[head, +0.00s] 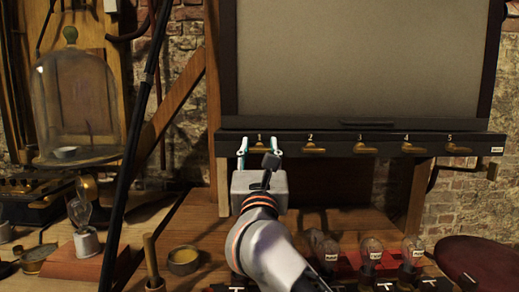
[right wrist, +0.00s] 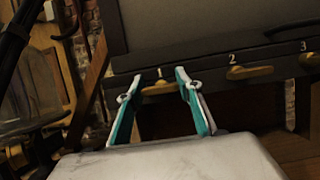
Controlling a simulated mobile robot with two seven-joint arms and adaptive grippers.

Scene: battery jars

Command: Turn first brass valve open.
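The first brass valve (head: 259,148), a small brass lever below the number 1, sits at the left end of the dark rail under the large panel. It also shows in the right wrist view (right wrist: 158,88), lying roughly level. My right gripper (head: 258,146) is open, with its two teal fingers apart on either side of this valve. In the right wrist view the fingertips (right wrist: 152,84) flank the lever; I cannot tell whether they touch it. Part of the valve is hidden by the gripper in the head view. My left gripper is not in view.
More brass valves, such as valve 2 (head: 312,149), line the dark rail (head: 285,139) to the right. A glass bell jar (head: 80,100) stands at the left. Small labelled jars (head: 371,250) stand on the bench at front right. A dark slanted pole (head: 138,120) crosses the left side.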

